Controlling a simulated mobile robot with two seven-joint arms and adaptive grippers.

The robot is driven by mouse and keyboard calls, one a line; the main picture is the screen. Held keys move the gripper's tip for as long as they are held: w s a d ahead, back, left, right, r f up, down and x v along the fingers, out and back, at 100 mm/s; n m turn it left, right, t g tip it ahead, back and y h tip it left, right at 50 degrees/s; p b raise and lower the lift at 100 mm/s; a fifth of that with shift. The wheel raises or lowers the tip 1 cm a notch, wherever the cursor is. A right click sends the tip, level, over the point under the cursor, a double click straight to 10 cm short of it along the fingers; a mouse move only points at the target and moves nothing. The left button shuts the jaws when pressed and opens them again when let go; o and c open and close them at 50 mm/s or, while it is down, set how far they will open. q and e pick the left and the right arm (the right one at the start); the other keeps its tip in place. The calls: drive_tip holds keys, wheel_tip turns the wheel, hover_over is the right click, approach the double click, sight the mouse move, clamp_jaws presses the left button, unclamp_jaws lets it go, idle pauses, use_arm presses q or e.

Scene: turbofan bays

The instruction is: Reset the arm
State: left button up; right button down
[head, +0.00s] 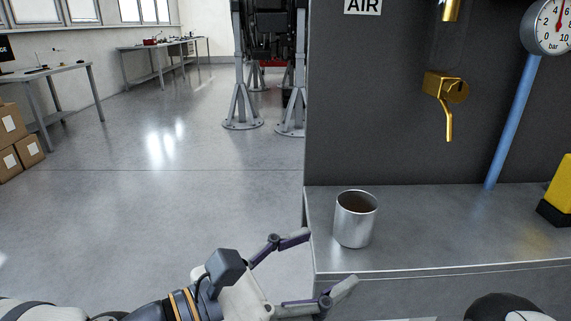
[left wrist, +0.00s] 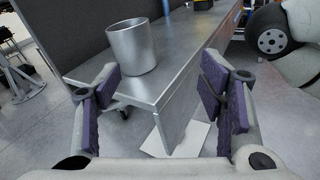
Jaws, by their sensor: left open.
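My left gripper (head: 322,262) is open and empty in the head view, at the near left corner of the metal bench (head: 440,240). In the left wrist view its two purple-padded fingers (left wrist: 160,88) stand wide apart, with the bench corner showing between and beyond them. A silver metal cup (head: 355,220) stands upright on the bench, beyond the gripper and apart from it. The cup also shows in the left wrist view (left wrist: 132,46). My right gripper does not show; a rounded dark and white part of my own body is at the bottom right of the head view.
A brass tap (head: 446,100) hangs on the dark panel above the bench, beside a blue pipe (head: 512,125) and a gauge (head: 549,25). A yellow and black object (head: 558,195) stands at the right. Cardboard boxes (head: 15,145) are far left.

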use_arm(q)
drive_tip(key=s+d+f+m+g+y+p, duration=0.35)
drive_tip(key=s+f+m+g, duration=0.55)
drive_tip(key=s+f, duration=0.8)
drive_tip(key=s+a+f+m+g+y+p, duration=0.15)
drive_tip(key=s+a+f+m+y, duration=0.35)
drive_tip(key=s+a, duration=0.5)
drive_tip(key=s+a+f+m+y, duration=0.2)
drive_tip(key=s+a+m+y, duration=0.1)
drive_tip(key=a, duration=0.6)
drive_tip(key=s+a+f+m+g+y+p, duration=0.1)
drive_tip(key=s+a+m+y, duration=0.2)
drive_tip(key=a, duration=0.7)
drive_tip(key=shift+a+f+m, duration=0.25)
drive_tip(key=shift+f+m, duration=0.15)
drive_tip(key=shift+m, duration=0.5)
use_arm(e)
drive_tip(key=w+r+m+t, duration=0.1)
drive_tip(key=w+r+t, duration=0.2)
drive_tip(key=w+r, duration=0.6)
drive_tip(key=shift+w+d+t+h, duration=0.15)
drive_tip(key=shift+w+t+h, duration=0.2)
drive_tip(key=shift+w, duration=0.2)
